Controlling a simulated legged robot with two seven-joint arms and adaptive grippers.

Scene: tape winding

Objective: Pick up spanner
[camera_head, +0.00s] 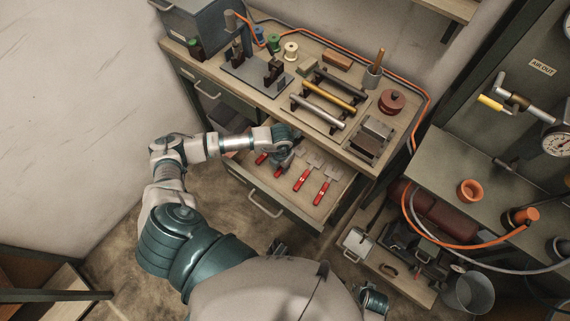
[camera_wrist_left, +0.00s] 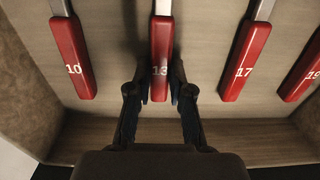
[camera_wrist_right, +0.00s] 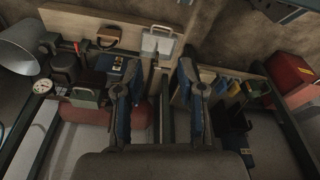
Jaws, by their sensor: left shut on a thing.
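Several spanners with red numbered handles lie side by side in an open drawer (camera_head: 262,199). In the left wrist view the handles read 10 (camera_wrist_left: 72,60), 13 (camera_wrist_left: 160,50), 17 (camera_wrist_left: 239,62) and, at the right edge, what looks like 19 (camera_wrist_left: 303,70). My left gripper (camera_wrist_left: 158,92) is shut on the handle of the spanner marked 13, with one finger on each side. In the head view my left gripper (camera_head: 288,143) reaches down into the drawer and hides part of the spanners there. My right gripper (camera_wrist_right: 160,72) is open and empty, away from the drawer.
The workbench top (camera_head: 225,84) above the drawer holds metal bars on a rack (camera_head: 330,95), spools (camera_head: 291,50) and a red-brown round pot (camera_head: 391,101). A low shelf with a toolbox (camera_head: 356,241) and a bucket (camera_head: 468,293) stand at the right. The drawer walls border my left gripper.

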